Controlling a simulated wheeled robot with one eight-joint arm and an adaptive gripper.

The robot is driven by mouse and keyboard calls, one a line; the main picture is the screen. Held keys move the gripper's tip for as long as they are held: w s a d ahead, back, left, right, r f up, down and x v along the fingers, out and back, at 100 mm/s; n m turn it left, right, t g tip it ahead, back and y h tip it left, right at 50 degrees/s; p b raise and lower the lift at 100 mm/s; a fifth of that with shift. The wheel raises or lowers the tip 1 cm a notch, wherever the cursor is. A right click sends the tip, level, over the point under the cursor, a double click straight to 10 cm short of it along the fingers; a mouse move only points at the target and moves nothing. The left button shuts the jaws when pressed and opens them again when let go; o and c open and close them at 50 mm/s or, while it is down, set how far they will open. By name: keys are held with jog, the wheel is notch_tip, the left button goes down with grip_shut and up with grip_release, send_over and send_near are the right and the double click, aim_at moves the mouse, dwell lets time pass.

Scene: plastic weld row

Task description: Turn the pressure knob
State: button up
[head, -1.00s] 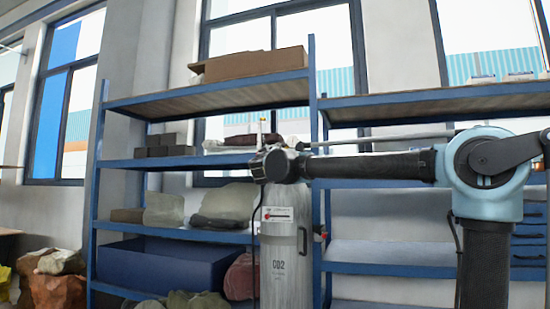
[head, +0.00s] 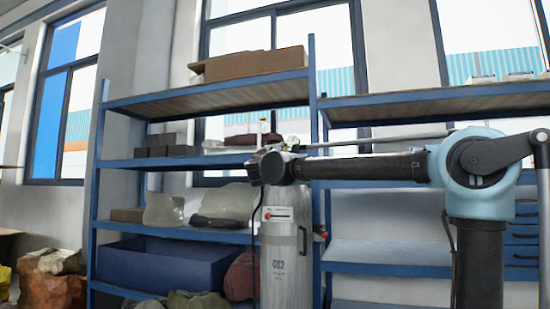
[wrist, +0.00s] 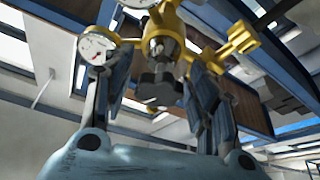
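The pressure knob (wrist: 160,82) is a dark, lobed knob under a yellow brass regulator (wrist: 225,48) in the wrist view. My gripper (wrist: 158,72) is open, with one finger on each side of the knob; gaps seem to show, but I cannot tell if either finger touches it. A white round gauge (wrist: 95,46) is left of the knob, and part of a second gauge (wrist: 138,3) is at the top edge. In the head view my gripper (head: 268,166) is at the top of the grey CO2 cylinder (head: 286,262) and hides most of the regulator.
Blue shelving (head: 207,163) stands behind the cylinder. It holds a cardboard box (head: 253,64), a dark blue bin (head: 178,268) and several sacks. A black hose (head: 254,238) hangs down the cylinder's left side. A red fitting (head: 321,234) is on its right.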

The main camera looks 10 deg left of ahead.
jog(key=shift+s, duration=0.1)
jog(key=v, duration=1.1)
jog(key=shift+s+f, duration=0.2)
jog(key=shift+s, duration=0.15)
jog(key=s+a+r+m+g+h, duration=0.2)
jog(key=r+g, duration=0.2)
jog(key=r, duration=0.2)
jog(key=s+a+r+m+g+h, duration=0.2)
jog(key=s+r+g, duration=0.1)
jog(key=r+g, duration=0.2)
jog(key=x, duration=1.7)
jog(key=shift+w+r, duration=0.2)
jog(key=shift+w, duration=0.25)
jog(key=shift+c, duration=0.2)
jog(key=shift+n, duration=0.3)
jog(key=c, duration=1)
